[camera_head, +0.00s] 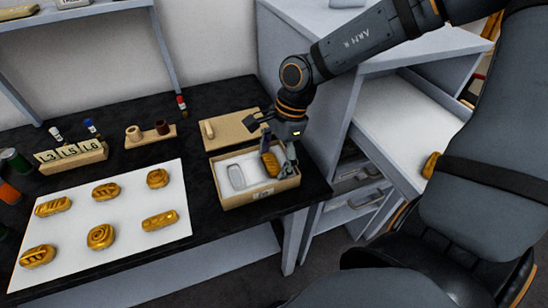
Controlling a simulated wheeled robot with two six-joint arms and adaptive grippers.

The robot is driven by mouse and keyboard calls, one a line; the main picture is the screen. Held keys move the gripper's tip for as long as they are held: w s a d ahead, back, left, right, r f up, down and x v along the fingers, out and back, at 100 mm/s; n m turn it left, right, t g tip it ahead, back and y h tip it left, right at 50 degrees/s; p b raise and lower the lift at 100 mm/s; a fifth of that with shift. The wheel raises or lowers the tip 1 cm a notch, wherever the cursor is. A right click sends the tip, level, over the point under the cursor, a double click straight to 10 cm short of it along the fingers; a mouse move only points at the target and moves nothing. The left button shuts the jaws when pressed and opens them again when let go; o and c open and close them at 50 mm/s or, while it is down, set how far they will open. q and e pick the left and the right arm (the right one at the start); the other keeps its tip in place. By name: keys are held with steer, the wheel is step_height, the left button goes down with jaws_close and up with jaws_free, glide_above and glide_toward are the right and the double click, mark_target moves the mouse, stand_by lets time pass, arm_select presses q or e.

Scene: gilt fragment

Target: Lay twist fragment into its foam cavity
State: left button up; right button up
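A gold fragment (270,164) stands out at the right half of a cardboard box (250,198) with a white foam insert (251,163). I cannot tell if it is seated in a cavity or held just above. An empty oblong cavity (236,177) shows in the foam's left half. My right gripper (275,152) reaches down over the box. One finger is at the fragment's right side, and dark gripper parts spread behind it. Its grip is unclear. My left gripper is not in view.
A white sheet (128,210) on the black table bears several gold fragments, such as one with a spiral (101,237). Behind the box lies a tan board (231,128). A label block (71,158) and a small wooden stand (150,136) are at left.

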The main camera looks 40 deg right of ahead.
steer(key=shift+w+f, duration=0.1)
steer(key=shift+f, duration=0.05)
stand_by(0.3)
steer(key=shift+r+p, duration=0.3)
steer(key=shift+p+v, duration=0.75)
steer(key=shift+v, duration=0.3)
steer(key=v, duration=0.4)
steer(key=shift+w+r, duration=0.2)
steer(key=shift+r, duration=0.15)
steer(key=p+v, duration=0.6)
steer(key=p, duration=0.3)
